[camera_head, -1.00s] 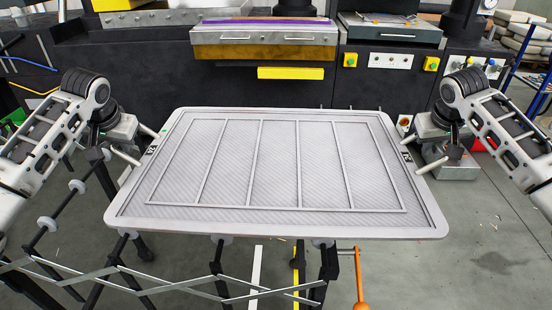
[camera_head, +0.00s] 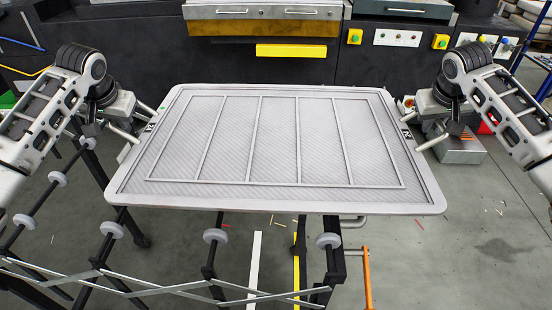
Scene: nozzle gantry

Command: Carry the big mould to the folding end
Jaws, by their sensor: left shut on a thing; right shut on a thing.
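The big mould (camera_head: 275,140) is a wide, flat grey panel with a raised rim and several ribs across it. It fills the middle of the head view and looks about level. My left gripper (camera_head: 132,136) is shut on a bar handle at the mould's left edge. My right gripper (camera_head: 422,142) is shut on a bar handle at its right edge. The fingertips are small in the view and partly hidden by the gripper bodies. Whether the mould touches the rollers below cannot be told.
A folding roller conveyor (camera_head: 110,229) with white wheels and crossed metal links stands below and to the left. An orange crank handle (camera_head: 367,275) hangs at its right end. A dark machine (camera_head: 290,70) with drawers and buttons stands behind. The floor at right is mostly clear.

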